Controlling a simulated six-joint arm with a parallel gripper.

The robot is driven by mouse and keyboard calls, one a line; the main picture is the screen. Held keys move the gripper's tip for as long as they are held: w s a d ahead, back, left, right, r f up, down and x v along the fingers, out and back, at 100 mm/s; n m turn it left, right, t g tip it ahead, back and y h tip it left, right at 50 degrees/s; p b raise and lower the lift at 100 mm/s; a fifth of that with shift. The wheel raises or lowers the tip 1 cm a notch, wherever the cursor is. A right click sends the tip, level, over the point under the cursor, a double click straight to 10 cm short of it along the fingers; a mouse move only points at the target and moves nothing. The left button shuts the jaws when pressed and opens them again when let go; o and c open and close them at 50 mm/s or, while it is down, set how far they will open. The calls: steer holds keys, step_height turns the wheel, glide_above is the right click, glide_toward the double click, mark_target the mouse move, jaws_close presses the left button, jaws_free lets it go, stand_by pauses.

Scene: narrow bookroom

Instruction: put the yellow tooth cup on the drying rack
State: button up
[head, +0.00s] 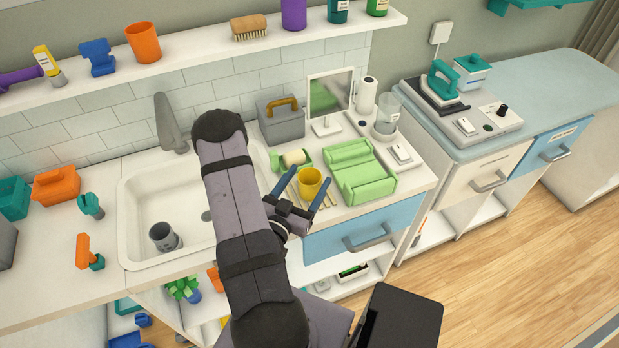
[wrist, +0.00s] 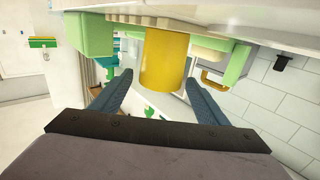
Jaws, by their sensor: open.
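A light green rack-like holder (head: 365,188), which may be the drying rack, lies just right of the cup; I cannot tell for sure.
A green roller-like item (head: 294,159) lies close behind the cup. A grey toolbox (head: 281,124), a mirror (head: 331,92) and a clear canister (head: 388,112) stand further back. The sink (head: 140,205) with a grey cup (head: 163,237) is to the left. A shelf (head: 200,52) runs above.

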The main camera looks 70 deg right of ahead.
steer(key=shift+a+b, duration=0.35)
steer(key=shift+a, duration=0.85)
